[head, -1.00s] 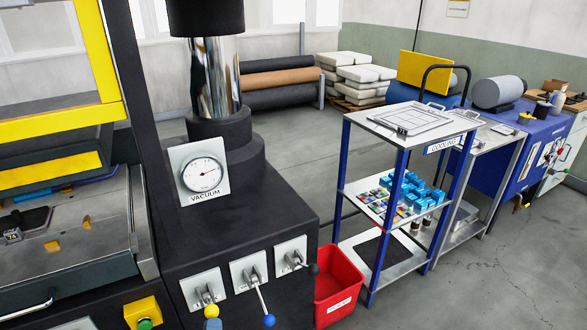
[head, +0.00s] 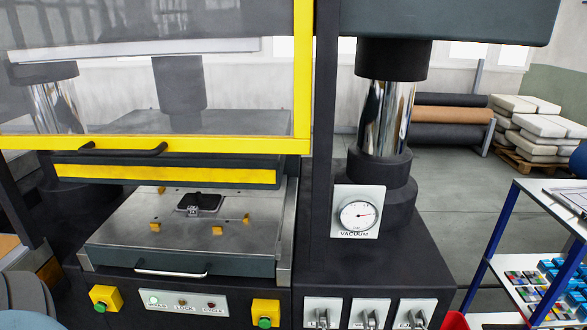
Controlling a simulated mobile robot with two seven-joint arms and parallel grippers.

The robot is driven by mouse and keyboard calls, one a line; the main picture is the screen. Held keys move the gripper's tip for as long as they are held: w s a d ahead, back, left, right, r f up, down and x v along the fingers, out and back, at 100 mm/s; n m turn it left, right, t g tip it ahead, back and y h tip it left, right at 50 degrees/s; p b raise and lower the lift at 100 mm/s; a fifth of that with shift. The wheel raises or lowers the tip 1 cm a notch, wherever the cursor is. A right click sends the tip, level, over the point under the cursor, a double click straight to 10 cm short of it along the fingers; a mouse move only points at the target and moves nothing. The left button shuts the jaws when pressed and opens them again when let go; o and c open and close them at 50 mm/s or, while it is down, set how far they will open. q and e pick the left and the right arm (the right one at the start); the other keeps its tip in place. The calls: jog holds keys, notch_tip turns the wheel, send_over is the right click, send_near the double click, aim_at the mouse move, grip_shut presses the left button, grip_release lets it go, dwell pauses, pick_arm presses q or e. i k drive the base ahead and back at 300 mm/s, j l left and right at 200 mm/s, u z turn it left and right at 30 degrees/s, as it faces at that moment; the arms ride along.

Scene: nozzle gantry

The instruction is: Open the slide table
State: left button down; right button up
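The slide table (head: 122,232) is a grey metal plate with a dark front face, low in the black press. A pale bar handle (head: 172,272) runs across its front face. The table sits between the press's side rails, under the upper press part with the yellow strip (head: 165,175). A small dark piece (head: 200,201) with a metal tag and several small yellow blocks (head: 217,231) rest on the plate. The clear guard (head: 220,95) with a yellow frame hangs above, its lower edge higher than the plate. Neither of my grippers is in view.
Yellow boxes with green buttons (head: 104,299) (head: 265,312) flank a lamp panel (head: 182,303), its left lamp green. A vacuum gauge (head: 358,214) and lever plates (head: 370,314) stand at right. A blue-legged cooling rack (head: 496,240) is farther right. Grey rounded shapes at lower left are unclear.

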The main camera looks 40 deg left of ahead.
aim_at(146, 234)
jog(key=i+u, duration=0.1)
jog(key=u, duration=2.5)
